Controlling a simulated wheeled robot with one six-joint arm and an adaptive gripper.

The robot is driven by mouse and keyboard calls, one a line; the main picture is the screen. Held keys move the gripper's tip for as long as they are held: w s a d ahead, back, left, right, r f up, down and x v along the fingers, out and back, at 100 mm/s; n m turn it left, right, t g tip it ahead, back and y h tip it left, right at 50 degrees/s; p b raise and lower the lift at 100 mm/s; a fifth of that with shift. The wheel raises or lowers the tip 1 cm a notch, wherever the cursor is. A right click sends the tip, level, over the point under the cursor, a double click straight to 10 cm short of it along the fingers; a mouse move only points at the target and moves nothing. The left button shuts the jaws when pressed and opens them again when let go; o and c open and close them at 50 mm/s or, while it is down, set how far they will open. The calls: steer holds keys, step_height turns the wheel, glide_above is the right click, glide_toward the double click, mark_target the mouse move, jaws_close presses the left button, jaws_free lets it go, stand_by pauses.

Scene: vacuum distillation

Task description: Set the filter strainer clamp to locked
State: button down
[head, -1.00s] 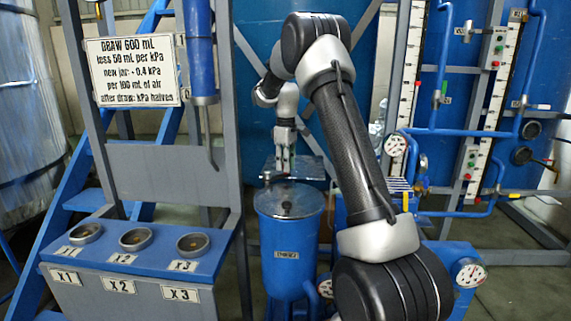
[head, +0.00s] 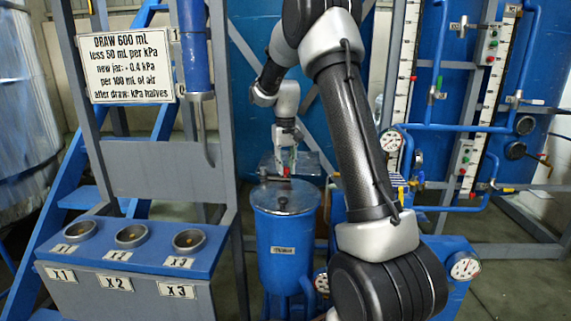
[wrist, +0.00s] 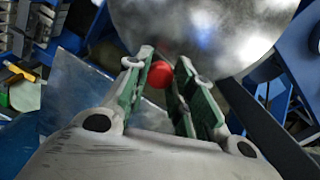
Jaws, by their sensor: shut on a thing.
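The filter strainer is a blue upright canister (head: 283,225) with a round metal lid, in the middle of the head view. The lid (wrist: 215,25) fills the upper right of the wrist view. The clamp's red knob (head: 286,171) shows at the lid's far edge. In the wrist view, the red knob (wrist: 160,73) sits between the green-padded fingers. My gripper (wrist: 164,60) is shut on this knob. My gripper (head: 287,160) also shows in the head view, above the far edge of the lid. The rest of the clamp is hidden, and I cannot make out its position.
A grey-blue stand with a sign (head: 130,65) and three round cups (head: 131,235) is at left. Blue pipes and a round gauge (head: 391,140) are at right. Another gauge (head: 464,266) is at lower right. A flat plate (head: 305,165) lies behind the strainer.

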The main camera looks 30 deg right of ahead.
steer(key=s+a+m, duration=0.1)
steer(key=m, duration=0.1)
steer(key=s+a+m, duration=0.1)
steer(key=m, duration=0.1)
steer(key=shift+a+m, duration=0.2)
steer(key=shift+m, duration=0.1)
steer(key=shift+s+a+m, duration=0.2)
steer(key=shift+a+m, duration=0.5)
steer(key=shift+m, duration=0.4)
steer(key=shift+s+a+m, duration=0.15)
steer(key=shift+a+m, duration=0.55)
steer(key=shift+m, duration=0.4)
steer(key=c, duration=1.2)
jaws_free()
steer(key=shift+o, duration=0.2)
steer(key=shift+r, duration=0.15)
step_height(320, 180, up, 12)
